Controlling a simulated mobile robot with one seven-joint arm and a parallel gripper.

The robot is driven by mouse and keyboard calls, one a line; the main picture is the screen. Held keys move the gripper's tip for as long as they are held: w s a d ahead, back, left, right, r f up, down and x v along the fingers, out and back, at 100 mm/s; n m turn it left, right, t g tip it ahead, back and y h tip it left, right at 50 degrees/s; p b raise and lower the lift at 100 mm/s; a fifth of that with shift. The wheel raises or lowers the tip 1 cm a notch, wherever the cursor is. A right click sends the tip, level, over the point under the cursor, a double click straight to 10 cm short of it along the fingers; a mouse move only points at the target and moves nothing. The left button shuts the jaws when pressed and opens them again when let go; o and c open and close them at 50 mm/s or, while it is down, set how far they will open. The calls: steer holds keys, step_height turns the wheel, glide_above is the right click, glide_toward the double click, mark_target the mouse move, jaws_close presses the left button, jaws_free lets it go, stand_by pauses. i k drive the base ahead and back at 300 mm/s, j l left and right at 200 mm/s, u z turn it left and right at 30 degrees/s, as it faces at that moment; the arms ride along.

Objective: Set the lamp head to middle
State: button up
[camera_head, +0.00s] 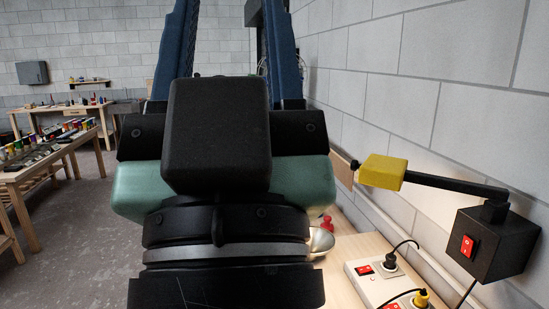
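My gripper (229,20) fills the middle of the view, seen from behind. Its teal body sits behind a black box, and its two blue fingers stand apart with wall showing between them. The fingertips run to the top edge. To its right, a yellow block (382,172) sits on the end of a black arm (450,185), which joins a black box with a red switch (490,245). I cannot tell if this block is the lamp head. A silver dome (320,241), mostly hidden by my arm, is lower down beside a red knob (326,223).
A power strip (385,282) with plugs and cords lies on the pale wooden bench (347,245). A block wall (440,100) closes off the right. At left are a workbench (52,165) with paints and open grey floor (90,250).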

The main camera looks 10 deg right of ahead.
mark_target(387, 173)
steer(key=i+j+z, duration=0.1)
steer(key=z, duration=0.35)
steer(key=i+j+z, duration=0.15)
steer(key=z, duration=0.3)
steer(key=i+j+z, duration=0.1)
steer(key=z, duration=0.35)
steer(key=i+j+z, duration=0.1)
steer(key=j, duration=0.4)
steer(key=i+j+z, duration=0.15)
steer(key=j, duration=0.35)
steer(key=i+j+z, duration=0.1)
steer(key=j, duration=0.4)
steer(key=i+j+z, duration=0.1)
steer(key=j, duration=0.45)
